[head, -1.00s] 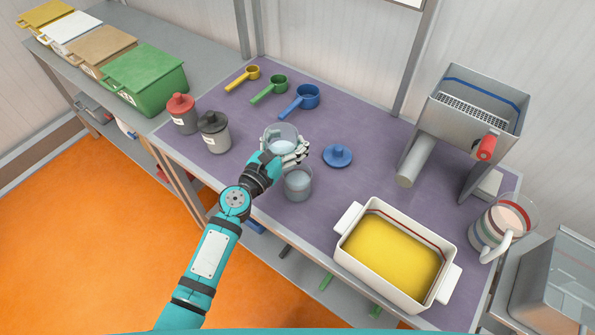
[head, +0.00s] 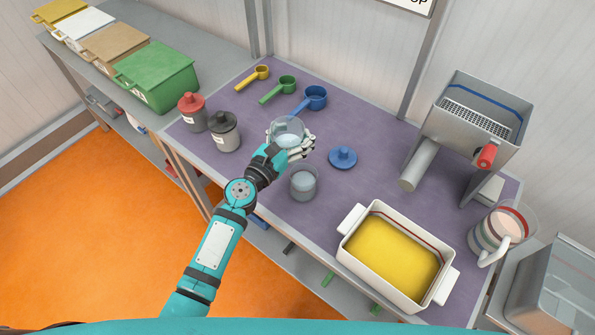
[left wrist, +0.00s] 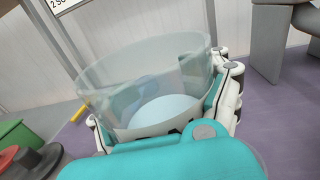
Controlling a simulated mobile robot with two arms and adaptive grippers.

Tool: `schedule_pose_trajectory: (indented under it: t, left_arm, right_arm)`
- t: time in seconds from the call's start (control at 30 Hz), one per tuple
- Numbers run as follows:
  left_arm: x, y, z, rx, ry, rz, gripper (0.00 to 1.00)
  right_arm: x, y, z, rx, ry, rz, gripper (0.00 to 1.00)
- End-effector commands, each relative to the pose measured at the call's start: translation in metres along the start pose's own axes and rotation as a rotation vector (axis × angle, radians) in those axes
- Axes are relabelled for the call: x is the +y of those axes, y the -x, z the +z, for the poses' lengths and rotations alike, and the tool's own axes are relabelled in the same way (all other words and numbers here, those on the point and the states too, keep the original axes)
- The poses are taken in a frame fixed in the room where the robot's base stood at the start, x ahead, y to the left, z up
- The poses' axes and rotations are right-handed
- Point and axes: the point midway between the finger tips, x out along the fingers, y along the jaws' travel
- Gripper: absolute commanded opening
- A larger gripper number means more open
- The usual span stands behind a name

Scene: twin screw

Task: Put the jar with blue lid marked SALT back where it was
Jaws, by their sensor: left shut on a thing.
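A grey, see-through jar without a lid (head: 304,184) stands just in front of the gripper, with pale contents. A loose blue lid (head: 343,157) lies on the mat to the right of the gripper. I cannot make out a SALT mark on any jar. My right gripper is not in view.
Red-lidded (head: 193,111) and black-lidded (head: 224,131) jars stand at the mat's left. Yellow, green and blue scoops (head: 311,98) lie behind. A white dish of yellow contents (head: 396,250), a metal machine (head: 470,120) and a striped pitcher (head: 497,233) stand at right.

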Motion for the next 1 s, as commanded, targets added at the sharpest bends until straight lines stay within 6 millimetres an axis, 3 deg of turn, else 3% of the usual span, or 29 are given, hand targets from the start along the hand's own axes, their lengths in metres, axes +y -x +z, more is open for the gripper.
schedule_pose_trajectory:
  t: [0.3, 0.4, 0.7, 1.0]
  left_arm:
    - [0.084, -0.001, -0.021, -0.009, -0.006, 0.235, 0.23]
    - [0.099, 0.001, -0.032, 0.0, -0.004, 0.278, 0.23]
    - [0.104, 0.001, -0.081, 0.001, -0.006, 0.293, 0.23]
    - [0.104, 0.002, -0.106, 0.002, -0.005, 0.292, 0.23]
  right_arm:
    - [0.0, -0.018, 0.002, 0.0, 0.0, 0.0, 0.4]
    - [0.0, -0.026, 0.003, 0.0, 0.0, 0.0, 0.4]
    - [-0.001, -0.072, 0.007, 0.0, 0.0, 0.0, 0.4]
    - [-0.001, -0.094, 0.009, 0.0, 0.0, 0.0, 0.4]
